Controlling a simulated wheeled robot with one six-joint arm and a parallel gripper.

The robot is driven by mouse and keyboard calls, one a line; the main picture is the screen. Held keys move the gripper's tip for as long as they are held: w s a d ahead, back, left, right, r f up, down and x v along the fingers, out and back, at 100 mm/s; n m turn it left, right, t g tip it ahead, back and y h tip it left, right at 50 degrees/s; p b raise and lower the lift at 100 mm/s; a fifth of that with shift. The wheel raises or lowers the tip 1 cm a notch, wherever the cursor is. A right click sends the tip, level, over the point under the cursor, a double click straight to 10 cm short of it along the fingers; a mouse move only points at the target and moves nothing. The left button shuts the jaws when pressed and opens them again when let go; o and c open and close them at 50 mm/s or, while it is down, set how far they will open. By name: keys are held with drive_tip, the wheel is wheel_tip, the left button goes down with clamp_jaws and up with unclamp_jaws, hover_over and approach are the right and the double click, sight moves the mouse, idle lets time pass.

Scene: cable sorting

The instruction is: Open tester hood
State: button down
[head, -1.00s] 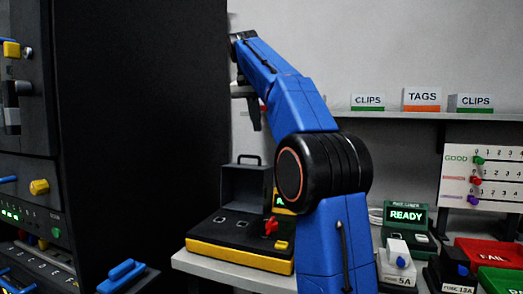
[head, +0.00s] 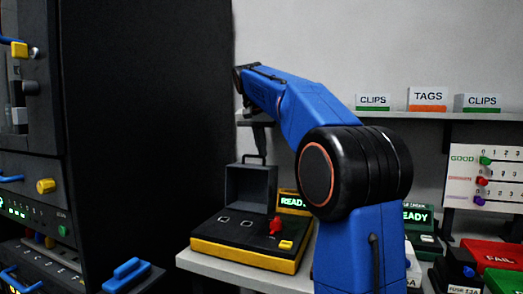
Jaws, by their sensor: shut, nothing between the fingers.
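The tester (head: 245,258) is a black box with a yellow base on the light table. Its grey hood (head: 249,188) stands upright at the back left of the box, with a dark loop handle (head: 254,160) on its top edge. The tester's top face, with several small sockets and a red knob (head: 276,227), is uncovered. My gripper (head: 262,150) hangs from the end of my blue arm, close above or beside the handle. It looks shut and empty; its fingertips are small and dark, and I cannot tell whether they touch the handle.
A READY display (head: 294,201) stands behind the tester, partly covered by my arm. A tall black cabinet (head: 150,130) fills the left. Right of my arm are a green-lit unit (head: 421,217), a red FAIL tray (head: 490,252) and a slider board (head: 485,178). A shelf (head: 440,117) runs behind.

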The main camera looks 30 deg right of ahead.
drive_tip(key=shift+s+a, duration=0.15)
drive_tip(key=shift+a, duration=0.05)
drive_tip(key=shift+s+a+r+t+h, duration=0.2)
drive_tip(key=shift+s+a+r+h, duration=0.1)
drive_tip(key=shift+s+a, duration=0.35)
drive_tip(key=shift+s+a+r+t+h, duration=0.25)
drive_tip(key=shift+s+a, duration=0.15)
drive_tip(key=shift+a, duration=0.3)
drive_tip(key=shift+s+a+r, duration=0.1)
drive_tip(key=shift+s+a, duration=0.2)
drive_tip(key=shift+a, duration=0.1)
drive_tip(key=shift+d, duration=0.1)
drive_tip(key=shift+w+d+r, duration=0.15)
drive_tip(key=shift+w+d, duration=0.05)
drive_tip(key=shift+d, duration=0.05)
drive_tip(key=shift+w+d+r, duration=0.9)
drive_tip(key=shift+w+d, duration=0.05)
drive_tip(key=shift+d, duration=0.05)
wheel_tip(320, 180, up, 7)
hover_over(257, 167)
drive_tip(key=s+a, duration=0.1)
drive_tip(key=a, duration=0.1)
drive_tip(key=shift+d, duration=0.15)
